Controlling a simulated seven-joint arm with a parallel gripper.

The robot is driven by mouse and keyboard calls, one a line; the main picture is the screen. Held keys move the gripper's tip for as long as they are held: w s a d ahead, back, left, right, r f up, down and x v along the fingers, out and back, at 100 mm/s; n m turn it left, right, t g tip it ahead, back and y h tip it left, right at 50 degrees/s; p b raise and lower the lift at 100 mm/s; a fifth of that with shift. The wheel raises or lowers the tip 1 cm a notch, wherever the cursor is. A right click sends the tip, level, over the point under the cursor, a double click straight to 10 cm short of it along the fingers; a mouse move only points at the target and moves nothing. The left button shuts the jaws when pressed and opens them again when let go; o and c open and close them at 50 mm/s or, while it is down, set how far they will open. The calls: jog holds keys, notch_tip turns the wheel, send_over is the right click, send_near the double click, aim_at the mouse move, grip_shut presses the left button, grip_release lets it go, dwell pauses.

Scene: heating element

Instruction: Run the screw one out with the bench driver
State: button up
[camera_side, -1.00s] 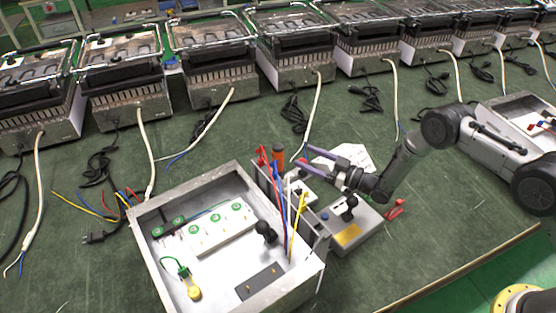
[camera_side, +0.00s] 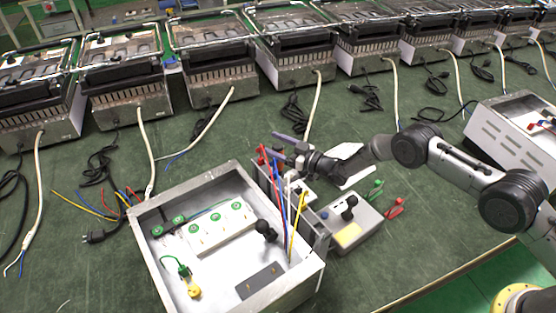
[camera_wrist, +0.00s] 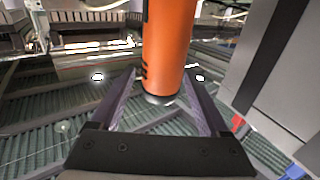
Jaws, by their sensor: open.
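An orange upright driver (camera_wrist: 168,45) with dark marks stands between the two purple fingers of my gripper (camera_wrist: 160,85) in the wrist view. The fingers are open on either side of it; I cannot tell whether either touches it. In the side view my gripper (camera_side: 279,146) is low behind the open metal box (camera_side: 228,168), and the driver is mostly hidden there. Inside the box is a white terminal block (camera_side: 222,232) with several green-ringed screws (camera_side: 195,228). I cannot tell which of them is screw one.
Red, blue, white and yellow wires (camera_side: 296,222) rise at the box's right wall. A grey instrument (camera_side: 350,235) with green and red clips (camera_side: 395,207) sits right of it. Several heaters (camera_side: 212,62) with trailing cords line the back. Green bench is bare at front left.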

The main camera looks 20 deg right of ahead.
jog(key=shift+w+a, duration=0.45)
jog(key=shift+w, duration=0.15)
jog(key=shift+c, duration=0.3)
grip_shut()
dwell(0.5)
jog(key=shift+r, duration=0.2)
